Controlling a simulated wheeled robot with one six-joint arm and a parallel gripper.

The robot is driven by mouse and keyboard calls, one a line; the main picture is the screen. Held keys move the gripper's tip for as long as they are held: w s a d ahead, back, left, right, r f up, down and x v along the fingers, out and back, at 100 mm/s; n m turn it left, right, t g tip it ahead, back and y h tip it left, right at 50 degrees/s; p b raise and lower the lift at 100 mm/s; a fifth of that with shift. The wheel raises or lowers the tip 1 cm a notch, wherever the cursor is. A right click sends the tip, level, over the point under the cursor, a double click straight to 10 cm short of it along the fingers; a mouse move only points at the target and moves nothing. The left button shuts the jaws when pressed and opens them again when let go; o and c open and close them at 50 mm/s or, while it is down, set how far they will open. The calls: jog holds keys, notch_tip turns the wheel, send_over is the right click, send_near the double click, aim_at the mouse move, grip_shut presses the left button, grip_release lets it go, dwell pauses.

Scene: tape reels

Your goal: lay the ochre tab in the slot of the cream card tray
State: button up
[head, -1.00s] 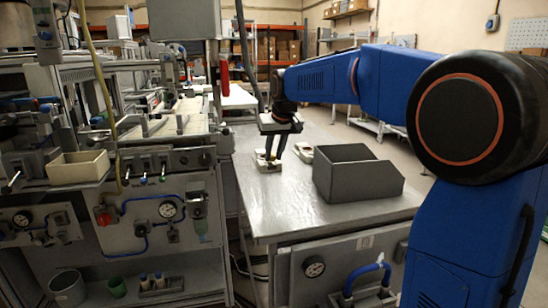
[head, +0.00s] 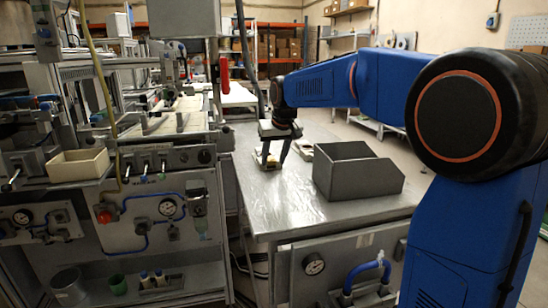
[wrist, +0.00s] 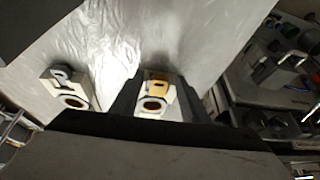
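The cream card tray (wrist: 172,97) lies on the metal bench, with a brown round opening in its near part. The ochre tab (wrist: 158,77) shows at the tray's far part in the wrist view; I cannot tell whether it is fully seated in the slot. My gripper (wrist: 157,98) is low over the tray, its two dark fingers apart on either side of it, with gaps between them and the tab. In the head view my gripper (head: 273,164) stands at the tray (head: 262,163), where the tab is too small to make out clearly.
A similar cream piece (wrist: 78,87) with a grey part lies close beside, also visible in the head view (head: 303,151). A grey open bin (head: 355,178) stands right of it on the bench (head: 285,205). The bench front is clear.

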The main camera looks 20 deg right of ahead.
jog(key=v, duration=1.3)
jog(key=shift+w+r, duration=0.15)
jog(key=shift+w, duration=0.1)
jog(key=s+d+f, duration=0.2)
jog(key=s+f, duration=0.6)
jog(key=s, duration=0.4)
jog(key=s+d+f, duration=0.2)
jog(key=s+f, duration=0.6)
jog(key=s, duration=0.5)
jog(key=s+d+f, duration=0.2)
jog(key=s+f, duration=0.7)
jog(key=s, duration=0.4)
jog(key=shift+s+d+m+h, duration=0.15)
jog(key=shift+s+m+h, duration=0.05)
jog(key=shift+m+h, duration=0.1)
